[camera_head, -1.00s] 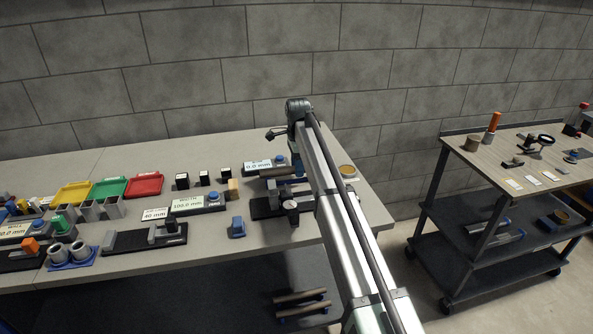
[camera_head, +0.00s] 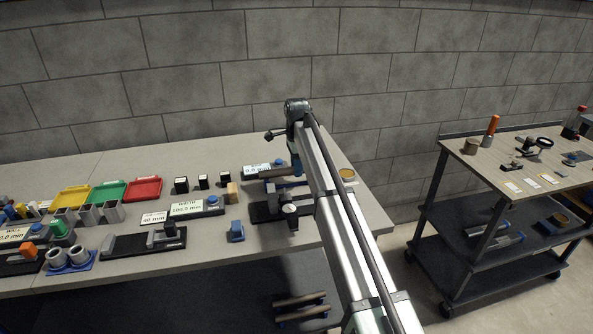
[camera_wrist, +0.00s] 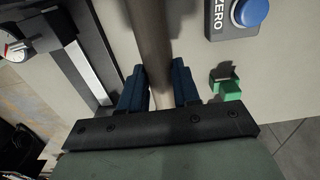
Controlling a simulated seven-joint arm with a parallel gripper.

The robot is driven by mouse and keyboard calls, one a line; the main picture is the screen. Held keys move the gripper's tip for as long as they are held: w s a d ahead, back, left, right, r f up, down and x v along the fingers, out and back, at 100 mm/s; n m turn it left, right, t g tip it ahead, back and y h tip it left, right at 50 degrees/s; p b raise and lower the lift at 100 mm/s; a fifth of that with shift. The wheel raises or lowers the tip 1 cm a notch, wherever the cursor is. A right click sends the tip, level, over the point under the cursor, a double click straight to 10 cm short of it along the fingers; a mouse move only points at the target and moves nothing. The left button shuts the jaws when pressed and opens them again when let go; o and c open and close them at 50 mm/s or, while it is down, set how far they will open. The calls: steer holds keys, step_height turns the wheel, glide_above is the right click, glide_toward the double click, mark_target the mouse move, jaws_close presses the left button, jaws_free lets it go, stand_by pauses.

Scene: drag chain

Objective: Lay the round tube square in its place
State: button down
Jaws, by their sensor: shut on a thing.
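In the wrist view, my gripper (camera_wrist: 158,75) has its blue fingers shut on a round grey-brown tube (camera_wrist: 149,35). The tube runs away from the fingers toward the top of the picture. A black gauge base with a pale metal rail (camera_wrist: 85,65) lies to the left of the tube, apart from it in the picture. In the head view, the gauge (camera_head: 268,210) is on the table just left of my arm. My arm hides much of the gripper there. Whether the tube touches anything beneath it cannot be told.
A readout box with a blue ZERO button (camera_wrist: 250,12) and a small green block (camera_wrist: 226,84) lie right of the tube. A cart (camera_head: 500,180) stands at right.

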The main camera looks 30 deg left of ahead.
step_height(320, 180, up, 8)
steer(key=shift+r, duration=0.1)
steer(key=shift+s+d+r, duration=0.2)
steer(key=s+d+r, duration=0.2)
steer(key=s+d, duration=0.5)
steer(key=shift+s+d+r, duration=0.3)
steer(key=shift+s+d, duration=0.05)
steer(key=shift+s, duration=0.05)
steer(key=shift+f, duration=0.1)
steer(key=shift+f, duration=2.5)
steer(key=shift+f, duration=1.5)
stand_by(0.4)
steer(key=c, duration=0.7)
jaws_free()
steer(key=shift+c, duration=0.2)
